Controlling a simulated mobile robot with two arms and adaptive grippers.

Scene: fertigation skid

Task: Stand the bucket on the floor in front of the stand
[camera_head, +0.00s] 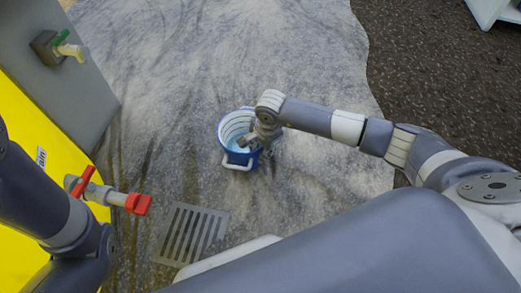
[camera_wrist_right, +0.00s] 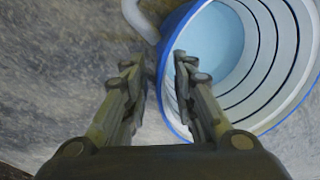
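The blue bucket (camera_head: 228,158) has a pale ribbed inside and a white handle. It is in the middle of the head view, its open top towards the camera. My right gripper (camera_head: 256,143) is at the bucket's right side. Whether the bucket touches the floor is hard to tell. My left arm shows at the left edge, but its gripper is out of view. I cannot identify the stand.
A yellow panel (camera_head: 25,125) at left carries a drain valve with a red handle (camera_head: 82,181) and red end (camera_head: 138,203). A grey panel (camera_head: 80,95) has a green-handled tap (camera_head: 68,47). A floor grate (camera_head: 190,235) lies below the bucket in the picture. Pale floor (camera_head: 230,50) beyond is clear.

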